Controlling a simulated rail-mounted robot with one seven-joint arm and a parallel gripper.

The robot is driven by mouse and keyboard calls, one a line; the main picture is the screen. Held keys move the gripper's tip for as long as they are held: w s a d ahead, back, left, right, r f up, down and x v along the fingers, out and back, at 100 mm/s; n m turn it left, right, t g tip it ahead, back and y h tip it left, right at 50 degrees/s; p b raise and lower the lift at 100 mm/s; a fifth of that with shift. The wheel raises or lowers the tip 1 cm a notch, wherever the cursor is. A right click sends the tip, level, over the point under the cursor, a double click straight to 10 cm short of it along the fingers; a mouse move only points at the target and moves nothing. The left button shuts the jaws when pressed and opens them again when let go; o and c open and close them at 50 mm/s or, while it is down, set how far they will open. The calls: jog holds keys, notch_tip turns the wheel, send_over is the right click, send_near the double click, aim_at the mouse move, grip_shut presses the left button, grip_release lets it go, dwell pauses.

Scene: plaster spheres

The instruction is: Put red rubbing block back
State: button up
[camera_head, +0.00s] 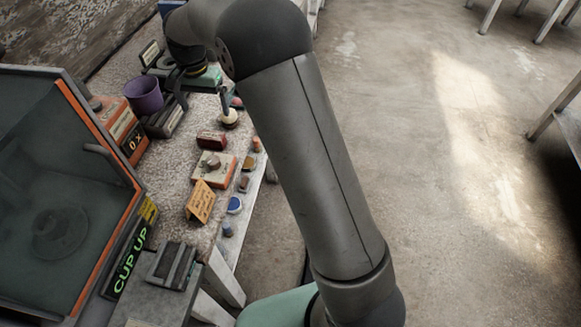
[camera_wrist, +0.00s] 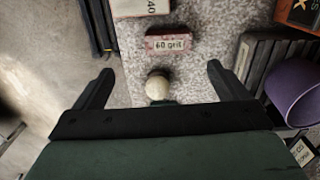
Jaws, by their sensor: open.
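The red rubbing block (camera_wrist: 168,42) lies on the speckled bench top, with a pale face marked "60 GRIT" that appears upside down in the wrist view. In the head view the dark red block (camera_head: 211,140) sits behind the box with a dial. My gripper (camera_wrist: 158,74) is open, its two black fingers spread wide and pointing toward the block, which is beyond the fingertips. A pale plaster sphere (camera_wrist: 158,85) shows between the fingers, apart from both. In the head view the sphere (camera_head: 228,117) has a dark red lower part. My arm hides part of the bench's right side.
A purple cup (camera_head: 144,95) and dark slotted holders stand at the back left. An orange-and-white dial box (camera_head: 213,168) and an orange sign (camera_head: 200,201) stand nearer. Small coloured pots line the bench's right edge. A large orange-framed cabinet (camera_head: 70,190) fills the left; floor lies open right.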

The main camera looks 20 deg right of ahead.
jog(key=s+d+r+n, duration=0.1)
jog(key=s+d+r, duration=0.2)
jog(key=s+d, duration=0.45)
jog(key=s+d+r+n, duration=0.2)
jog(key=s+d+r, duration=0.15)
jog(key=s, duration=0.75)
jog(key=s+d+f+n, duration=0.1)
jog(key=s+d+f, duration=0.1)
jog(key=s, duration=0.6)
jog(key=s+d+f+n, duration=0.1)
jog(key=s+d+f, duration=0.1)
jog(key=s, duration=0.6)
jog(key=shift+d+f+n+t, duration=0.15)
jog(key=shift+d+n+t, duration=0.15)
jog(key=shift+d, duration=0.4)
jog(key=shift+w, duration=0.1)
